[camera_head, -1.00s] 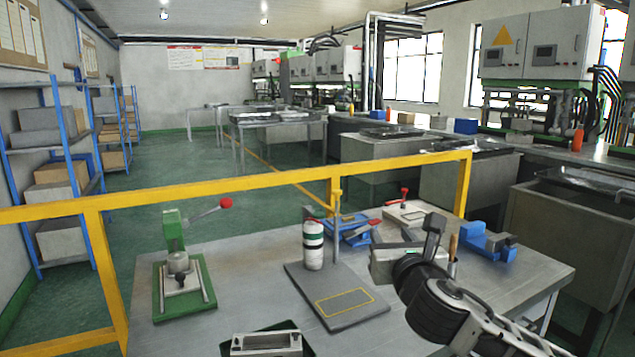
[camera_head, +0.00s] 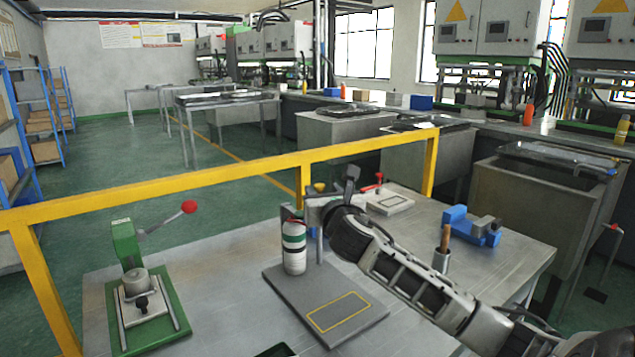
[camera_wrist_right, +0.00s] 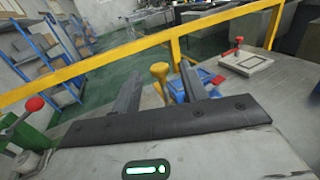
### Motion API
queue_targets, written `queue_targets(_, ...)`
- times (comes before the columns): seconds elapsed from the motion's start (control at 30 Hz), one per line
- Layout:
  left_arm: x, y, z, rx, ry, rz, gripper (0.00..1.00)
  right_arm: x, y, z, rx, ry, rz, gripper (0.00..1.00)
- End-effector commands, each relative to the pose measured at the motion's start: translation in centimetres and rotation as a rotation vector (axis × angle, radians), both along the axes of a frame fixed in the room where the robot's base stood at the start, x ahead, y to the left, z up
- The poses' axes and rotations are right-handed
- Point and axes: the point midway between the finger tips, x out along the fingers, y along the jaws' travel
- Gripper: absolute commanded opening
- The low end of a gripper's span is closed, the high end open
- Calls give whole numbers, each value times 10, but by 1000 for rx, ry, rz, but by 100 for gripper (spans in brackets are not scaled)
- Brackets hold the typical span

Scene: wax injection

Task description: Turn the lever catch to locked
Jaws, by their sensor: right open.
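A pale plate (camera_head: 391,203) with an upright red-tipped lever (camera_head: 379,178) lies at the back right of the table; it looks like the lever catch, though I cannot tell for sure or read its state. Both also show in the right wrist view, plate (camera_wrist_right: 247,62) and lever (camera_wrist_right: 238,42), right of the fingers. My right gripper (camera_head: 324,202) is open and empty near the table's back edge, left of that plate. In the right wrist view, a yellow-knobbed post (camera_wrist_right: 160,72) shows between its fingers (camera_wrist_right: 160,84); the depth between them is unclear. My left gripper is out of view.
A green press (camera_head: 126,244) with a red-ball lever stands at left. A striped bottle (camera_head: 294,250) stands on a grey board (camera_head: 290,290). A blue fixture (camera_wrist_right: 205,80) is partly hidden. A blue vise (camera_head: 470,226) sits right. A yellow rail (camera_head: 230,181) runs behind.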

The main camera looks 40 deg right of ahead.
Motion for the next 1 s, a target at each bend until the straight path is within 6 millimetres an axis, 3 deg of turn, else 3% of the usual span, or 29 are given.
queue_targets(0.1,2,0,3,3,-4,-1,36,21,-12,1,3,-2,-2,43)
queue_targets(0.3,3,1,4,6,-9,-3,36,41,-23,0,1,0,0,43)
queue_targets(0.7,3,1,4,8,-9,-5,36,47,-26,0,0,1,1,43)
queue_targets(0.87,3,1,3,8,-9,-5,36,47,-26,0,0,1,1,2)
queue_targets(1.0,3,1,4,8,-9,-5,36,47,-26,0,0,1,1,0)
